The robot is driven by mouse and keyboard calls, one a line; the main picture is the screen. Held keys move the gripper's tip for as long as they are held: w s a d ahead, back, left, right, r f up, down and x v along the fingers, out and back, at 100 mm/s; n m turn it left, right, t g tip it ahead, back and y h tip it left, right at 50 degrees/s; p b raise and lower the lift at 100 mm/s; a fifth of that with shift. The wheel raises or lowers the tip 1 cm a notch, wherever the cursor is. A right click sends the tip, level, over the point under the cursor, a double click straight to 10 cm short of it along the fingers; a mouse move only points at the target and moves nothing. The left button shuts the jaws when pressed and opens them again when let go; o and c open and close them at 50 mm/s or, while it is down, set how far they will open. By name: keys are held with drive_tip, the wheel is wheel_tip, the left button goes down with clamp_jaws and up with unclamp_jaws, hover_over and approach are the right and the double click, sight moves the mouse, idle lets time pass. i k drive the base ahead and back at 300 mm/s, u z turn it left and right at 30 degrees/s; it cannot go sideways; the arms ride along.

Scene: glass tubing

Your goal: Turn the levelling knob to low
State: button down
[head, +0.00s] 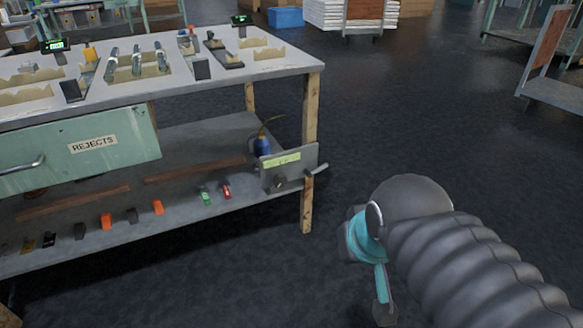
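A grey metal plate (308,156) with a green-yellow label (283,160) is fixed at the near right corner of the workbench, beside the wooden leg. A small dark round knob (280,184) sits low on the plate, under the label. A short light grey lever (318,169) sticks out at the plate's right end. The label's words and the knob's setting are too small to read. My gripper (378,285), grey and teal, hangs over the floor to the right of the plate, apart from it. Its fingers are seen edge-on and partly hidden by my arm.
The workbench (228,82) has a REJECTS drawer (93,145) and a lower shelf (180,206) with several small orange, dark, green and red things. A blue oil can (262,146) stands behind the plate. The floor (420,120) right of the bench is clear.

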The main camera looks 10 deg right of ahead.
sight(279, 180)
drive_tip(key=z, duration=1.15)
drive_tip(key=k, duration=0.55)
drive_tip(key=u, duration=0.5)
